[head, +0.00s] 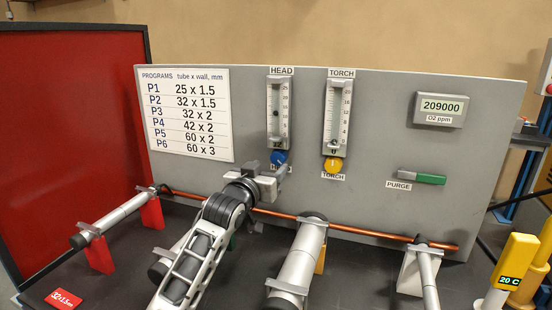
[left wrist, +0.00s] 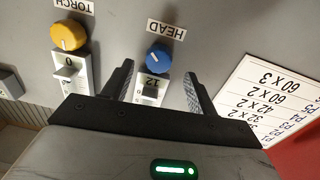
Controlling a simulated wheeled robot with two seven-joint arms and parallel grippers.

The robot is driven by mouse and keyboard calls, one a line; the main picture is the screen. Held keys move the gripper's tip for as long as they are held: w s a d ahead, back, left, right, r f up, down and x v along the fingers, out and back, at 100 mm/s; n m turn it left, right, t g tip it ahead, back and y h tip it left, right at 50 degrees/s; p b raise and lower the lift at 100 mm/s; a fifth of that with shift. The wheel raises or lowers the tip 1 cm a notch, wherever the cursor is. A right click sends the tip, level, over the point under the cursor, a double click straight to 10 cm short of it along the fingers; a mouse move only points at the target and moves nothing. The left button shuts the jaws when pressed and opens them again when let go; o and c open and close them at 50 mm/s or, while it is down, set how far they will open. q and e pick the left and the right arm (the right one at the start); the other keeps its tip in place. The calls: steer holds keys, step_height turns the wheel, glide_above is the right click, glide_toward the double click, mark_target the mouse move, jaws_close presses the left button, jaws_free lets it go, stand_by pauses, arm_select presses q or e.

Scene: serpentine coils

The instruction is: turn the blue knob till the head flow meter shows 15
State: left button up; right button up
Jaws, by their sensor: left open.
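The blue knob (head: 279,157) sits under the HEAD flow meter (head: 277,112) on the grey panel. The meter's dark float is about mid-tube; its small readout looks like 12 in the left wrist view, though I cannot read it surely. My left gripper (head: 282,172) is just below and in front of the knob. In the left wrist view its open fingers (left wrist: 160,80) point at the panel, and the knob (left wrist: 158,57) lies between their lines, slightly past the tips, with no visible contact. My right gripper is not in view.
The TORCH meter (head: 337,112) with its yellow knob (head: 333,165) is close on the right. A programs sign (head: 187,113) is on the left. A copper tube (head: 365,233) runs across the front below. A green PURGE handle (head: 430,179) is farther right.

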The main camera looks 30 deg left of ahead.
mark_target(277, 161)
arm_select(q)
steer(key=shift+w+a+p, duration=0.1)
steer(key=shift+w+a, duration=0.05)
steer(key=shift+w, duration=0.75)
steer(key=shift+w+a+p, duration=0.1)
steer(key=shift+w+a, duration=0.1)
steer(key=shift+w, duration=0.7)
steer(key=shift+w+a+p, duration=0.1)
steer(key=shift+w+a, duration=0.05)
steer(key=shift+w, duration=0.75)
steer(key=c, duration=1)
